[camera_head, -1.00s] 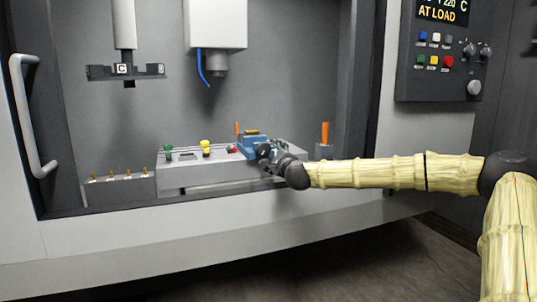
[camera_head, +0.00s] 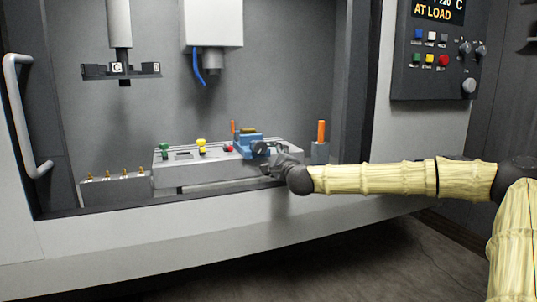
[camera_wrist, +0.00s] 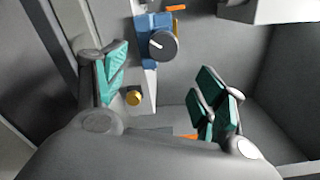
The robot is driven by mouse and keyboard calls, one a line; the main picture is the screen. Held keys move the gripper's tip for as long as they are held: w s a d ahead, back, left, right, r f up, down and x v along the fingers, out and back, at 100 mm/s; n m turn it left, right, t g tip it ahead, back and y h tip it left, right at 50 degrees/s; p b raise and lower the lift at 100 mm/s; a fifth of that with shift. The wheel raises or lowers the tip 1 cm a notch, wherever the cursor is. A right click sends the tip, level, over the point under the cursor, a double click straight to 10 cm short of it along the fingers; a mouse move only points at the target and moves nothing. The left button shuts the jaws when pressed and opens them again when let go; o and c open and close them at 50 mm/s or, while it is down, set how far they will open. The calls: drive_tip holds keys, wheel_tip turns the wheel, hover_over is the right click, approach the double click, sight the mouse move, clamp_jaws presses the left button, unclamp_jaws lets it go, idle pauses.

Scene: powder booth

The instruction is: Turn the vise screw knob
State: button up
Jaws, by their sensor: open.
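The vise screw knob is a round dark grey disc with a white mark in the wrist view (camera_wrist: 163,45). It sits on the front of the blue vise (camera_wrist: 146,22), which shows in the head view (camera_head: 248,147) on the grey bench. In the head view my gripper (camera_head: 268,162) is just in front of and right of the vise and partly hides the knob.
The grey bench (camera_head: 200,175) also bears green, yellow and red pieces left of the vise. An orange-handled item (camera_head: 321,132) stands at the right. A row of small pins in a block (camera_head: 115,190) is at the left. A spindle head (camera_head: 212,25) hangs above. A brass knob (camera_wrist: 134,97) lies near my left finger.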

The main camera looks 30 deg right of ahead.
sight(262, 149)
drive_tip(key=shift+w+d+r+n+p, duration=0.1)
drive_tip(key=shift+w+d+n+p, duration=0.45)
drive_tip(key=shift+w+n+p, duration=3)
drive_tip(key=shift+w+d+f+n+p, duration=0.1)
drive_tip(key=shift+w+d+n+p, duration=0.4)
drive_tip(key=shift+n+p, duration=6.05)
drive_tip(key=shift+w+d+r+n+p, duration=0.1)
drive_tip(key=shift+w+d+n+p, duration=0.45)
drive_tip(key=shift+w+n+p, duration=3)
drive_tip(key=s+n+p, duration=0.2)
drive_tip(key=s+n, duration=0.1)
drive_tip(key=shift+n, duration=0.25)
drive_tip(key=c, duration=1)
